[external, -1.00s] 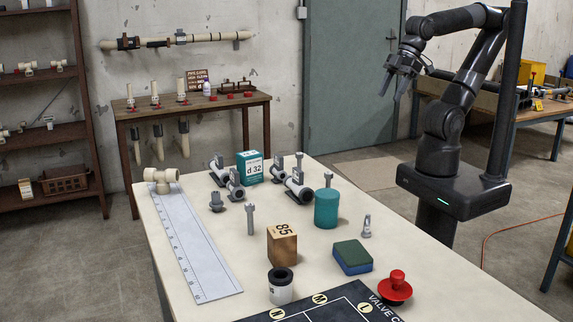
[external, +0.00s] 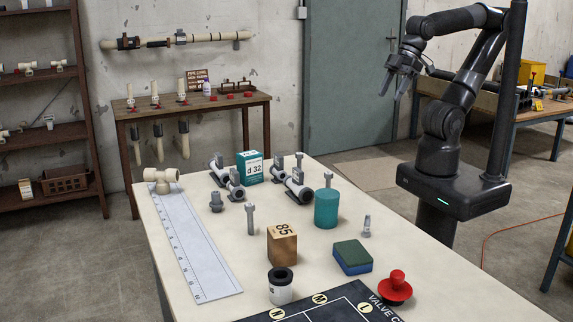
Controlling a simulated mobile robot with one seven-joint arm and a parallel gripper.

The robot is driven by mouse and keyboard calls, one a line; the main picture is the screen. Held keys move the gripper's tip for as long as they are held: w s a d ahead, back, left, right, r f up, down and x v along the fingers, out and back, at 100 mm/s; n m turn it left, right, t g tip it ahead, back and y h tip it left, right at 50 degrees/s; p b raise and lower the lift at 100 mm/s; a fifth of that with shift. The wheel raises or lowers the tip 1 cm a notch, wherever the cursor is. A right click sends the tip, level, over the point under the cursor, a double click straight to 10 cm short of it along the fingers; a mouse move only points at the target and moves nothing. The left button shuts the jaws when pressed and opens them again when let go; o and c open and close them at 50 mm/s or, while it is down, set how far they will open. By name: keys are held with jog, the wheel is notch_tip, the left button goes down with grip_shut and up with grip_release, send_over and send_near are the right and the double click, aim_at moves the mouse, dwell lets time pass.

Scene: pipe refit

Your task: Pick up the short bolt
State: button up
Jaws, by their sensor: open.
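A short grey bolt (external: 216,202) stands head up on the table, right of the long ruler. A taller grey bolt (external: 250,219) stands to its right and a little nearer the camera. My gripper (external: 392,86) is open and empty, raised in the air beyond the table's right side. It is well apart from both bolts.
Grey pipe clamps (external: 297,187) with upright bolts and a teal box (external: 250,167) stand at the back. A teal cylinder (external: 326,208), a wooden block (external: 282,246), a sponge (external: 352,257) and a red-knobbed object (external: 396,289) stand nearer. The ruler (external: 197,245) lies at left.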

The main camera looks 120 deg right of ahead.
jog(key=shift+c, duration=0.3)
jog(key=c, duration=0.6)
jog(key=shift+o, duration=0.2)
